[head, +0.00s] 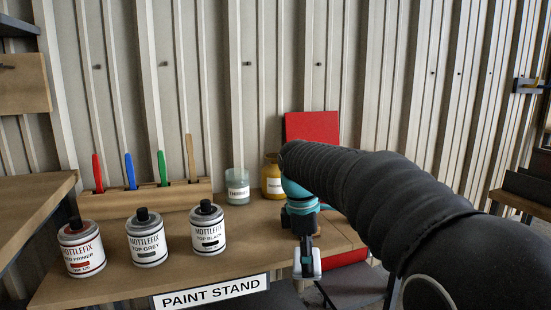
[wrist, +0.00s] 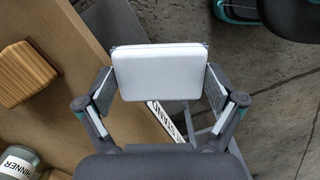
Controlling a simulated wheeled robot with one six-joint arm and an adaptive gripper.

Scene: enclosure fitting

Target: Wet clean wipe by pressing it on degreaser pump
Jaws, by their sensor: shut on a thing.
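My gripper (wrist: 159,88) is shut on a white, rounded, pad-like wipe (wrist: 158,66), held flat between its two fingers. In the head view my gripper (head: 306,248) points down at the front edge of the paint stand, and the wipe (head: 308,268) shows pale at its tip. In the wrist view the wipe is over the floor beside the stand's edge, touching nothing but the fingers. No pump bottle that I can identify as the degreaser shows in either view; my arm covers part of the stand's right side.
The paint stand (head: 180,254) holds several Mottlefix cans, including black (head: 207,232), a thinner jar (head: 237,188), a yellow container (head: 271,180) and a wooden rack (head: 140,198) with several coloured handles. A red panel (head: 312,126) stands at the back. Open floor (wrist: 285,95) lies beside the stand.

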